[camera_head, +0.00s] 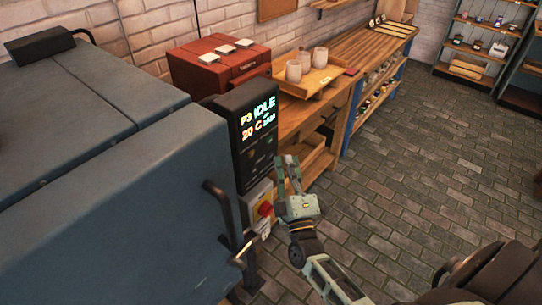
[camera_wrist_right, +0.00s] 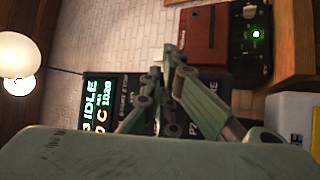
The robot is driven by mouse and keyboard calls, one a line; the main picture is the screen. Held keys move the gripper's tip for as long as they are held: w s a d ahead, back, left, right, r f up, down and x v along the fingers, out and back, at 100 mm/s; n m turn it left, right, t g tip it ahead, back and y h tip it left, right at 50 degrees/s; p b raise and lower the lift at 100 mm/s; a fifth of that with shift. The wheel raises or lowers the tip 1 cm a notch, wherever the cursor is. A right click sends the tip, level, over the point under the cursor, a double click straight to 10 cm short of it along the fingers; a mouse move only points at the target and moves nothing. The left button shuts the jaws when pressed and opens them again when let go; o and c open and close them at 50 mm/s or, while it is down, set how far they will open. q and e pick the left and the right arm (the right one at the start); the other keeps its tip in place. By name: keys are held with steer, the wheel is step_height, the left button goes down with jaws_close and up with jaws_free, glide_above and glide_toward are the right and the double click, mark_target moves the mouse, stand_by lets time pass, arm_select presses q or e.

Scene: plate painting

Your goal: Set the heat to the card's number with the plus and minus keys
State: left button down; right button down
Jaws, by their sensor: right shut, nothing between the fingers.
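The kiln's control panel (camera_head: 246,140) is a dark upright box at the corner of the large blue-grey kiln (camera_head: 110,150). Its lit display (camera_head: 258,118) shows P3, IDLE, 20 C and smaller text. In the right wrist view the display (camera_wrist_right: 98,108) appears turned on its side, with IDLE and what looks like 1020. The keys are dark; my fingers partly cover them in the wrist view, and I cannot make out plus or minus. My right gripper (camera_head: 288,162) is shut and empty, just right of the panel; I cannot tell whether it touches. I cannot identify the number card.
Behind stand a red cabinet (camera_head: 205,70) and a wooden bench (camera_head: 345,55) with pale cups (camera_head: 293,71). The brick floor (camera_head: 420,140) on the right is clear.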

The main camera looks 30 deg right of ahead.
steer(key=shift+w+a, duration=0.1)
steer(key=shift+w, duration=0.15)
steer(key=shift+w+a, duration=0.15)
steer(key=shift+w, duration=0.2)
stand_by(0.7)
steer(key=shift+s, duration=0.15)
steer(key=shift+s+d+p, duration=0.3)
steer(key=shift+s+p, duration=0.05)
steer(key=shift+s, duration=0.3)
steer(key=s, duration=0.1)
steer(key=s+d+p, duration=0.1)
steer(key=s, duration=0.1)
steer(key=s+d+p, duration=0.1)
steer(key=shift+s, duration=0.25)
stand_by(0.8)
